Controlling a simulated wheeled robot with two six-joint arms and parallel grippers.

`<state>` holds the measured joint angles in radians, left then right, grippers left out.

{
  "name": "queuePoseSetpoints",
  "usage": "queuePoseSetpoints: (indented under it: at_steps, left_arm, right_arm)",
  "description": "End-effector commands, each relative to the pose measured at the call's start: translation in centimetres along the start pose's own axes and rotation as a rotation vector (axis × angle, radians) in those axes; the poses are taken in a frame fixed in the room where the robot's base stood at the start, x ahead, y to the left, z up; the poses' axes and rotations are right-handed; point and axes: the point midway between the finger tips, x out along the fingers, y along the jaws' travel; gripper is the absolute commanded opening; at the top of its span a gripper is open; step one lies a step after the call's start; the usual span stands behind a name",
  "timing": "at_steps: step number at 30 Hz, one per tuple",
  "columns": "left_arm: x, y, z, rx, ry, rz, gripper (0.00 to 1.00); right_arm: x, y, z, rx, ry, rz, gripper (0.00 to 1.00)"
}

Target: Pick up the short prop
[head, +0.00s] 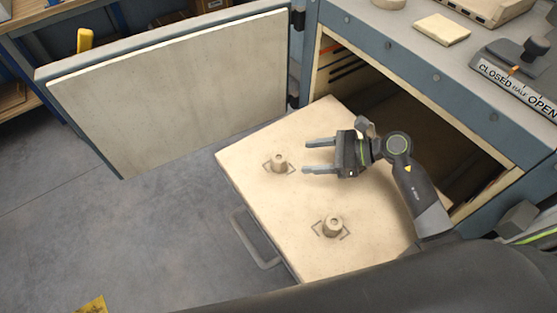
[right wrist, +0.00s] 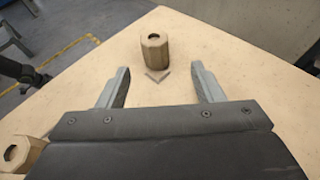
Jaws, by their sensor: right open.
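Two small wooden props stand upright on the pale pulled-out shelf (head: 270,222). The far prop (head: 279,162) also shows in the right wrist view (right wrist: 154,50), as a faceted block with a hole in its top. The near prop (head: 333,226) stands closer to me; its top shows at the lower left of the right wrist view (right wrist: 17,153). I cannot tell surely which is shorter. My right gripper (head: 306,156) is open and empty, pointing left at the far prop. That prop lies just beyond the fingertips (right wrist: 160,68), roughly centred between them, not touching.
The open dryer door (head: 170,90) stands at the left, and the dark dryer opening (head: 400,115) is behind my right arm. A metal handle (head: 255,243) hangs at the shelf's left edge. Angle marks surround both props. The shelf is otherwise clear.

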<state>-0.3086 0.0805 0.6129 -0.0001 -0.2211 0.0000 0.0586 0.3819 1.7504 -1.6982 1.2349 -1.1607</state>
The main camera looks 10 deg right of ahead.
Motion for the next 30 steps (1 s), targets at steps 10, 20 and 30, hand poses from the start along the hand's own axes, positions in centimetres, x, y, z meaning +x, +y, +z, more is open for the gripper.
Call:
queuePoseSetpoints:
  at_steps: [10,20,30]
  left_arm:
    - [0.5,0.1,-1.6,0.002,0.025,0.001,0.36]
    - [-0.1,0.1,-1.4,0.002,0.023,0.001,0.36]
    - [0.5,0.1,-0.9,0.001,0.015,0.001,0.36]
  right_arm:
    - [5.6,0.0,0.1,0.001,-0.004,0.0,0.61]
    - [8.0,0.5,0.7,0.002,-0.005,0.001,0.61]
    - [11.5,0.8,0.7,0.001,-0.002,-0.001,0.61]
